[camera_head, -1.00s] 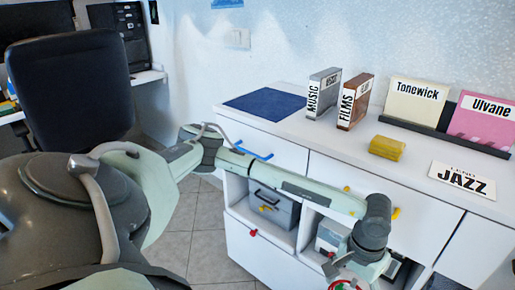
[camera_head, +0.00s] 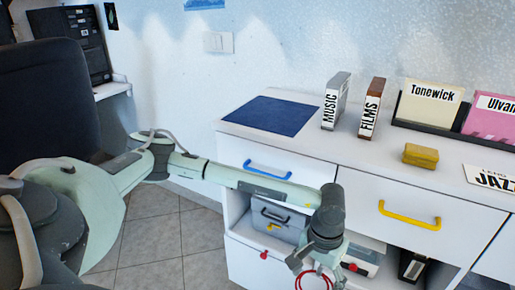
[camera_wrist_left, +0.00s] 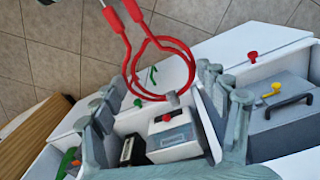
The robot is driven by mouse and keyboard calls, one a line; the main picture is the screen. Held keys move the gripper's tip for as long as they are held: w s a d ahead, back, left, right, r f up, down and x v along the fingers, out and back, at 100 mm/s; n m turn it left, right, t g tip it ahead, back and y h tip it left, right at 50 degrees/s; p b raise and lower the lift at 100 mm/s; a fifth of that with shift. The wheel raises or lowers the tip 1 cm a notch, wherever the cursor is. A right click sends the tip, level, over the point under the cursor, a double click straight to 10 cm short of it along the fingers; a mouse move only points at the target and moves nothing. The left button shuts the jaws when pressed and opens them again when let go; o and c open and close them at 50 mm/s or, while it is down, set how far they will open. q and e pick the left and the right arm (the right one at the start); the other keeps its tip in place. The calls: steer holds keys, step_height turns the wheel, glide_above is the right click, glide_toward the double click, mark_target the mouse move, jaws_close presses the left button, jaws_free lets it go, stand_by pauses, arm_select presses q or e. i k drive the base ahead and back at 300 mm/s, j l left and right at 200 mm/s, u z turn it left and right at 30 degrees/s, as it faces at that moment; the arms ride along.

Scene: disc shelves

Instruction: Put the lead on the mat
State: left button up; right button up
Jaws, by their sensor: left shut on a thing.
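The lead, a red cable bent into loops (camera_wrist_left: 162,68), hangs at my left gripper (camera_wrist_left: 160,92) in the wrist view, with a small grey piece at its lower end. My left gripper is shut on the lead. In the head view the lead (camera_head: 314,278) shows at the bottom edge, below my left wrist, in front of the cabinet's open compartments; the fingers are mostly cut off or hidden there. The mat (camera_head: 270,114) is a flat dark blue rectangle on the left end of the cabinet top, bare, above and left of the gripper. My right gripper is not seen.
On the cabinet top (camera_head: 345,155) stand MUSIC (camera_head: 335,100) and FILMS (camera_head: 371,108) cases, a yellow block (camera_head: 420,156) and a rack with Tonewick (camera_head: 430,103) sleeves. Blue (camera_head: 268,170) and yellow (camera_head: 409,216) handles stick out. A grey box (camera_head: 275,218) sits in a compartment.

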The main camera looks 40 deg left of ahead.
mark_target(274, 112)
steer(key=k+j, duration=0.1)
steer(key=j, duration=0.3)
steer(key=k+j, duration=0.1)
steer(key=j, duration=0.7)
steer(key=k+j, duration=0.15)
steer(key=j, duration=0.25)
steer(key=k+j, duration=0.1)
steer(key=j, duration=0.3)
steer(key=z, duration=0.05)
